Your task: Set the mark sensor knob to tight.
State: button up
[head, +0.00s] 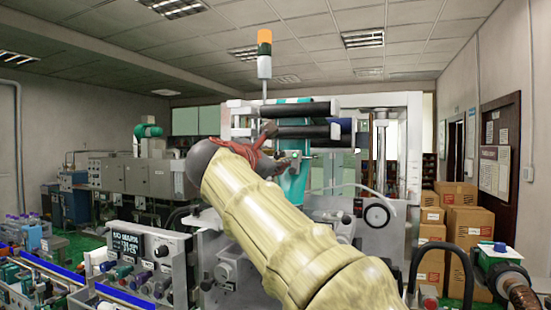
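My arm in a tan sleeve crosses the middle of the head view from the lower right and ends at a dark rounded joint. My gripper (279,146) seems to be the small dark and reddish part beyond that joint, in front of the machine's teal-green film (295,180). It is too small and partly hidden to tell whether it is open or shut. I cannot pick out the mark sensor knob for sure. A control panel with a lit display (128,243) stands at lower left, with a dark knob (172,250) beside the display and several coloured knobs below. Their labels are unreadable.
The white sleeve applicator (413,140) has dark rollers (300,110) and a handwheel (377,215). A signal tower (264,65) rises above it. A blue-edged conveyor (65,272) runs at lower left. Cartons (460,220) stand at right. My arm hides the machine's middle.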

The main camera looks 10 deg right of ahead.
jog(key=shift+s+r, duration=0.15)
jog(key=v, duration=1.2)
